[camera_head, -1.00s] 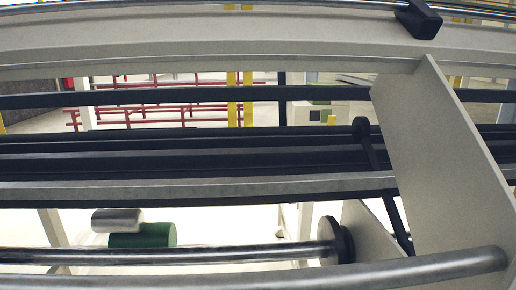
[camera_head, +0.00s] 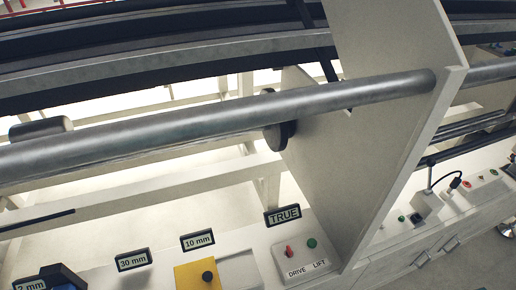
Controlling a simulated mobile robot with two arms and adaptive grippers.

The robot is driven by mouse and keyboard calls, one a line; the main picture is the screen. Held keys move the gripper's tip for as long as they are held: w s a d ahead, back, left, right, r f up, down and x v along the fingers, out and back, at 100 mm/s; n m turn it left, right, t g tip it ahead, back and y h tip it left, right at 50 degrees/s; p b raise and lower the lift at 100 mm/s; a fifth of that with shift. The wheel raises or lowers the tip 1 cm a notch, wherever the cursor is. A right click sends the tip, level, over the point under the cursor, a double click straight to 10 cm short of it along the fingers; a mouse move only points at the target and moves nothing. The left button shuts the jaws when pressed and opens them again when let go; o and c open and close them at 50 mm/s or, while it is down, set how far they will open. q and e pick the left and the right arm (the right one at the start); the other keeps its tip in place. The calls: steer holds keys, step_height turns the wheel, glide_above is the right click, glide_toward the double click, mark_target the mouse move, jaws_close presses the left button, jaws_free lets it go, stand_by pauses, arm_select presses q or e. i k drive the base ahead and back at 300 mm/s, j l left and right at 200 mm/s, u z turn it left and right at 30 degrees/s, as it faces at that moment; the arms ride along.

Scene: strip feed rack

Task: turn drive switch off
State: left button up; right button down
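The control box (camera_head: 305,264) labelled DRIVE and LIFT sits at the lower middle of the head view, on the cream ledge at the foot of a vertical plate. A red switch (camera_head: 289,251) stands above the word DRIVE. A green button or lamp (camera_head: 312,243) is above the word LIFT. A small sign reading TRUE (camera_head: 284,215) stands behind the box. I cannot tell the switch's position at this size. Neither of my grippers shows in the view.
A thick metal roller (camera_head: 215,118) crosses the view above the ledge, and a tall cream plate (camera_head: 385,110) stands right of the box. A yellow plate with a black knob (camera_head: 208,276) lies left. Another panel (camera_head: 480,190) with buttons and a cable is at right.

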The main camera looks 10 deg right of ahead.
mark_target(289, 253)
steer(key=u, duration=0.9)
steer(key=k+l+u, duration=0.25)
steer(key=u, duration=0.15)
steer(key=k+l+u, duration=0.3)
steer(key=u, duration=0.15)
steer(key=k+l+u, duration=0.4)
steer(key=k, duration=0.3)
steer(key=z, duration=1.45)
